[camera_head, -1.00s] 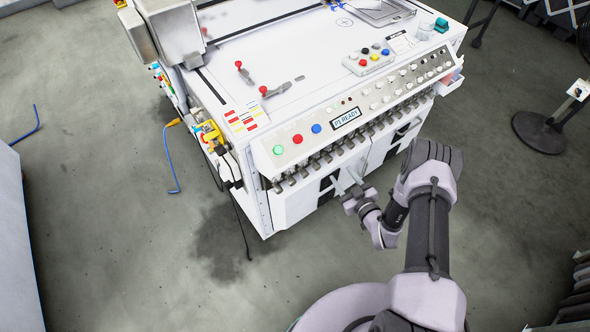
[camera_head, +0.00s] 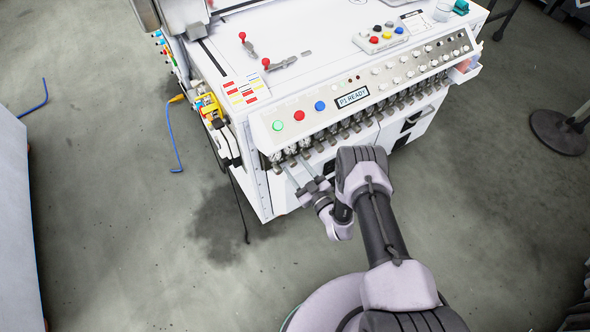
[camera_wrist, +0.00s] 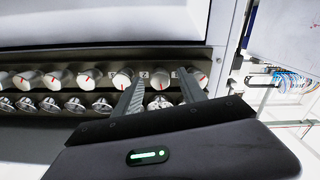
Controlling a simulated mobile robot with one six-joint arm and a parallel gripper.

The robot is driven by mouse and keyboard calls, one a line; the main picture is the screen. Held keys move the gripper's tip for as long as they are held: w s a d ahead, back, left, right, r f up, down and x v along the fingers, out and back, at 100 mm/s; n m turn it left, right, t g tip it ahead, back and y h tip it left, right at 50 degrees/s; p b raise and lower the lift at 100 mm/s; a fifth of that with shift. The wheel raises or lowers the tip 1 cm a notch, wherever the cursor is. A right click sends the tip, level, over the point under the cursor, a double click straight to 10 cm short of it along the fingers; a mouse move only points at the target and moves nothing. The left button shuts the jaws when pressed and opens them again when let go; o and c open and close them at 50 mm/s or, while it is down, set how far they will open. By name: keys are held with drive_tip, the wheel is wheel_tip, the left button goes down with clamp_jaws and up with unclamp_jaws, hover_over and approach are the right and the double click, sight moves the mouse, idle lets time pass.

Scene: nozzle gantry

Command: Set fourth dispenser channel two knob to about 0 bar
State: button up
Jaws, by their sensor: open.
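A row of round silver knobs with red pointer marks runs across the dispenser front in the wrist view; one knob (camera_wrist: 160,79) shows between the fingertips. A second row of silver knobs lies below it, one of them (camera_wrist: 160,102) between the fingers. I cannot read which knob is the fourth dispenser's channel two. My gripper (camera_wrist: 161,74) is open, its fingers on either side of these knobs; contact cannot be told. In the head view my gripper (camera_head: 297,165) is at the left end of the dispenser row (camera_head: 340,132), which my arm partly hides.
The white machine's sloped panel (camera_head: 290,122) carries green, red and blue buttons and a display reading "P1 READY" (camera_head: 352,97). A yellow fitting (camera_head: 207,107) and blue cable (camera_head: 172,140) are at its left side. The floor at left is mostly clear.

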drive_tip(key=shift+w+a, duration=0.35)
drive_tip(key=shift+w, duration=0.15)
clamp_jaws()
